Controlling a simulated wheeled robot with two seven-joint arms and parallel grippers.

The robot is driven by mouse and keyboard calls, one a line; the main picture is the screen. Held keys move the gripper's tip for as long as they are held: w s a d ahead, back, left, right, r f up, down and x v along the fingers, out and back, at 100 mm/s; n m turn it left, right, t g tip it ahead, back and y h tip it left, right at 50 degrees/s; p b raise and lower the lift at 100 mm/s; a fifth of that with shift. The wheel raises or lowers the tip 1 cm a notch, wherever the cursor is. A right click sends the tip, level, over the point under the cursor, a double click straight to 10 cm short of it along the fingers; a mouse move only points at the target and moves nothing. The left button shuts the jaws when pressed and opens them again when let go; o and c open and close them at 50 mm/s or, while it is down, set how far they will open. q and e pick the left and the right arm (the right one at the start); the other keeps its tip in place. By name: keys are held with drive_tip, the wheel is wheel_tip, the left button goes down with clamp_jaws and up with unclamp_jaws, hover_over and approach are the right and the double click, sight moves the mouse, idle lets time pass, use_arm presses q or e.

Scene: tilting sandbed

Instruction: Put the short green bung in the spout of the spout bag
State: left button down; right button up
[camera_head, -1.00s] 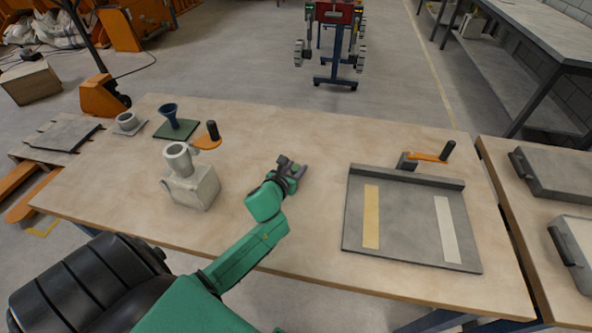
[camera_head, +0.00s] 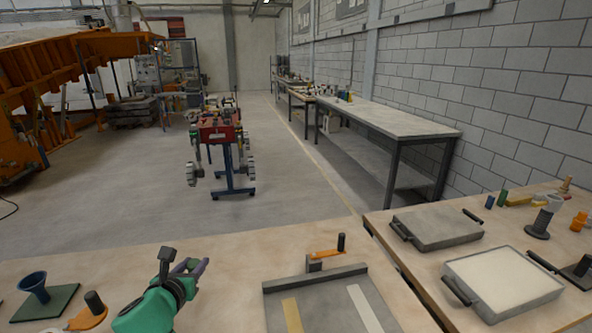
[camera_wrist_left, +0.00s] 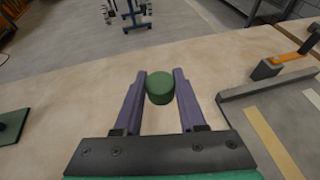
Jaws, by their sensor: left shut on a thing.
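The short green bung (camera_wrist_left: 160,88) is a squat dark green cylinder. In the left wrist view it sits between the purple fingertips of my left gripper (camera_wrist_left: 161,90), which is shut on it. In the head view my left gripper (camera_head: 196,268) is over the wooden table, left of the grey tray, and hides the bung. The spout bag and its spout are outside both current views. My right gripper is not in view.
A grey tray (camera_head: 318,277) with two strips lies right of my left gripper, with an orange-handled clamp (camera_head: 327,253) behind it. A blue funnel (camera_head: 34,284) stands at the left. The right table holds two grey trays and small items (camera_head: 502,197).

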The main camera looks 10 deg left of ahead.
use_arm(q)
drive_tip(key=shift+m+h, duration=0.8)
drive_tip(key=shift+h, duration=0.1)
drive_tip(key=s+d+f, duration=0.3)
drive_tip(key=s+d, duration=0.1)
drive_tip(key=s, duration=0.1)
drive_tip(key=s+d+f, duration=0.4)
drive_tip(key=s, duration=0.1)
drive_tip(key=s+d+f, duration=0.4)
drive_tip(key=s, duration=0.2)
drive_tip(key=shift+d+f, duration=0.25)
drive_tip(key=shift+w+a, duration=0.1)
drive_tip(key=shift+w, duration=0.1)
